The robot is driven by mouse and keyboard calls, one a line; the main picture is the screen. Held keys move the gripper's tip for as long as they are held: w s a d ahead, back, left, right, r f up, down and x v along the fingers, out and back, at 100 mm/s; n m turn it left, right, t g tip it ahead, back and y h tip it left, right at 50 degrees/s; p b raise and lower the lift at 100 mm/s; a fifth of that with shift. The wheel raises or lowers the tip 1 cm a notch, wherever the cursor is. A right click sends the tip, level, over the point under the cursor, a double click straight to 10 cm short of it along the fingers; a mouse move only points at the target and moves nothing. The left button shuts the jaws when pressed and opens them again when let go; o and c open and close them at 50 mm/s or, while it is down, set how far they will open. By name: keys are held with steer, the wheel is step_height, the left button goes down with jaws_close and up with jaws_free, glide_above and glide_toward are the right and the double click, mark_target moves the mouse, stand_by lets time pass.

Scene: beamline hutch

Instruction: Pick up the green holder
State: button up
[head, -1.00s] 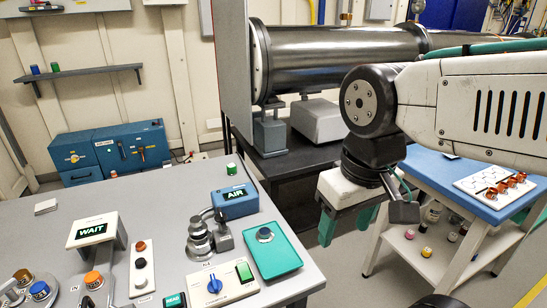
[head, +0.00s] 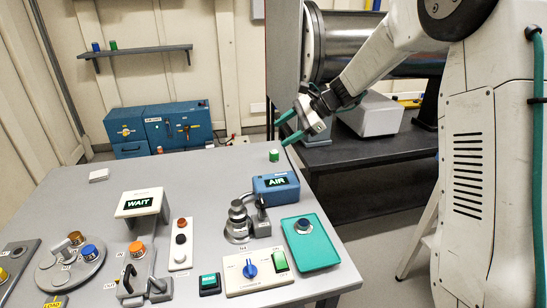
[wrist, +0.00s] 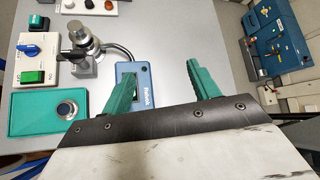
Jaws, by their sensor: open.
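A small green holder (head: 274,155) with a pale top stands upright near the back right edge of the grey table, behind the blue AIR box (head: 276,185). Another small green holder (head: 113,45) stands on the wall shelf beside a blue one (head: 96,47). My gripper (head: 284,130) is open and empty, its green fingers just above and slightly right of the table's holder, apart from it. In the wrist view my gripper (wrist: 160,72) has its fingers spread over the table. I cannot make out the holder there; the gripper may hide it.
The AIR box, a metal clamp fixture (head: 238,222) and a teal tray (head: 310,245) stand in front of the holder. A grey upright panel and a dark steel pipe (head: 355,45) rise behind. The table is clear left of the holder.

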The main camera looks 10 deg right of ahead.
steer(key=w+d+f+m+t+y, duration=0.1)
steer(key=w+d+f+m+t, duration=0.2)
steer(key=w+f, duration=0.45)
steer(key=m+t, duration=0.1)
steer(key=m, duration=0.5)
glide_toward(275, 151)
steer(key=shift+w+a+f, duration=0.2)
steer(key=shift+a+f, duration=0.15)
steer(key=shift+a, duration=0.2)
steer(key=shift+w+a+f, duration=0.15)
steer(key=shift+a+f, duration=0.2)
steer(key=shift+a, duration=0.2)
steer(key=shift+w+a+f+t, duration=0.2)
steer(key=shift+t, duration=0.1)
steer(key=x, duration=0.7)
steer(key=shift+a, duration=0.1)
steer(key=shift+r, duration=0.1)
steer(key=c, duration=1.1)
